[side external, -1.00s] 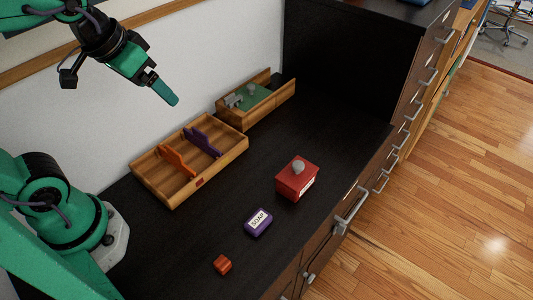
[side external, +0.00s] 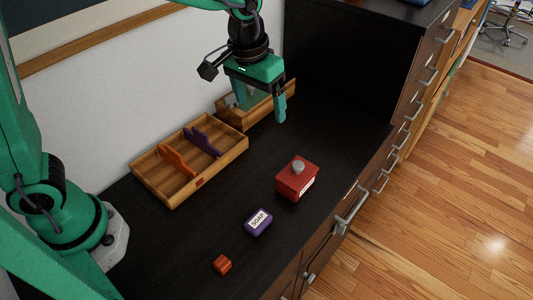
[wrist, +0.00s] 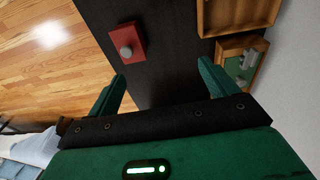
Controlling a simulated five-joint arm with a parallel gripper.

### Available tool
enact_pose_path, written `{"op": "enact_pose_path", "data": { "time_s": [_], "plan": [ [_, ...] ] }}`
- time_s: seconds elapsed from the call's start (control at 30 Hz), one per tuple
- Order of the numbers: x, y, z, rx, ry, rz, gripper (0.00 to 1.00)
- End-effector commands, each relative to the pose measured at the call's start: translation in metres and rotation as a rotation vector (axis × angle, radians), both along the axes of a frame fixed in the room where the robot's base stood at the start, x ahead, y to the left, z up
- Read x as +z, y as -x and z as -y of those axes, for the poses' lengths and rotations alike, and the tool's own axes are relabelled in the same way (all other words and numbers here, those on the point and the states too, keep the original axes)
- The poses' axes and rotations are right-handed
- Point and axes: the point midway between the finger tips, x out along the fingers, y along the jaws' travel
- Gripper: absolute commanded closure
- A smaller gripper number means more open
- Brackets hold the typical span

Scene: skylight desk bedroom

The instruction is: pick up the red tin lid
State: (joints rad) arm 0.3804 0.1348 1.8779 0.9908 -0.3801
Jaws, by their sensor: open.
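The red tin (side external: 297,184) stands upright on the black desk top, right of centre in the side external view. Its red lid (side external: 286,174) is on top and bears a grey round knob (side external: 297,165). The lid also shows in the wrist view (wrist: 136,36), beyond my fingertips. My gripper (side external: 262,108) is open and empty, fingers down, above the desk. It is up and left of the tin in the side view, apart from it. Both fingers also show in the wrist view (wrist: 160,72).
A wooden tray (side external: 155,187) with orange and purple dividers lies left. A wooden box (side external: 262,113) with a green inside stands behind my gripper, partly hidden. A purple soap box (side external: 258,222) and a small red-orange block (side external: 222,265) lie nearer the front. Desk around the tin is clear.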

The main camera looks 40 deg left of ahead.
Motion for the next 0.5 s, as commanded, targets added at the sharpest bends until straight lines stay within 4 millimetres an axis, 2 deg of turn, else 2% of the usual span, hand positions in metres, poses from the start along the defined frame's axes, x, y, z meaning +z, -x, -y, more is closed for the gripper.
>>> {"op": "enact_pose_path", "data": {
  "time_s": [0.1, 0.3, 0.5],
  "plan": [
    [-0.019, -0.011, 0.025, -0.005, -0.011, -0.038, 0.15],
    [-0.051, -0.024, 0.061, -0.004, -0.032, -0.091, 0.15],
    [-0.074, -0.029, 0.085, -0.001, -0.047, -0.121, 0.15]
  ]
}}
